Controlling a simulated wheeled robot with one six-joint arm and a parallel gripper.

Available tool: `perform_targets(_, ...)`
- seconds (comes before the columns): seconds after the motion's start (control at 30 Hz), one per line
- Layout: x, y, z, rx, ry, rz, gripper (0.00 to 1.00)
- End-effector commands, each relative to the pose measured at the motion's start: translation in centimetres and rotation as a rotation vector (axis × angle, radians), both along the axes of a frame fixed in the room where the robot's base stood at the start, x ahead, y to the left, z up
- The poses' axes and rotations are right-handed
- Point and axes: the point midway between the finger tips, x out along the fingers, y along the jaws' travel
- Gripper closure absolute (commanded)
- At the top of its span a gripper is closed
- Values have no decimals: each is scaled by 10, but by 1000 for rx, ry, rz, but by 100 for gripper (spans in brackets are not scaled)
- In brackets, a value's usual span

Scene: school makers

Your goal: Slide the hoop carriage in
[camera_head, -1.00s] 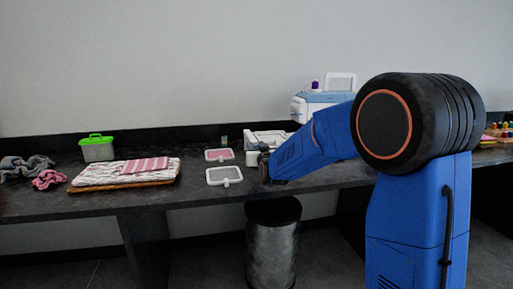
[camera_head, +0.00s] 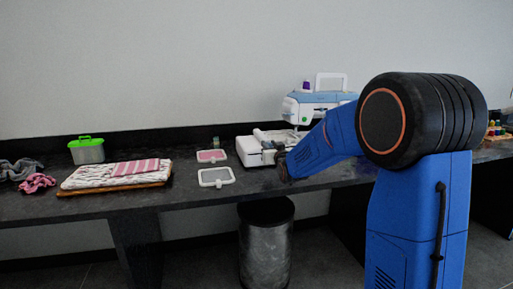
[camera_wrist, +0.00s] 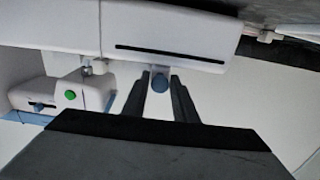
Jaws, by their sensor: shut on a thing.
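The white and pale-blue sewing machine (camera_head: 302,112) stands on the dark bench, with a white bed (camera_head: 247,150) at its left. The white hoop carriage (camera_head: 268,157) sits low at the bed, just left of my gripper (camera_head: 281,160). In the wrist view the carriage (camera_wrist: 172,30) is a white block with a long dark slot. A rounded blue-grey knob (camera_wrist: 160,82) sits below its edge. My gripper (camera_wrist: 160,88) is shut on this knob. A white machine part with a green button (camera_wrist: 70,95) shows at the left. My arm hides part of the machine.
Two small white hoops lie left of the machine: one with pink cloth (camera_head: 212,156), one plain (camera_head: 231,178). A board with folded cloth (camera_head: 80,178) and a green-lidded box (camera_head: 87,154) lie farther left. A dark bin (camera_head: 264,250) stands below the bench.

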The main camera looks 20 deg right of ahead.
Motion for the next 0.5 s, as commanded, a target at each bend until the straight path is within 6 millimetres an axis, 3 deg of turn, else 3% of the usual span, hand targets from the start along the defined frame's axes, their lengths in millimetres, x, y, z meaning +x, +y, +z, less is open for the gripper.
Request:
perform_targets(0.03,0,-13,0,-1,0,-5,100)
perform_targets(0.2,0,-44,0,-1,0,-3,100)
perform_targets(0.5,0,-71,0,0,0,-1,100)
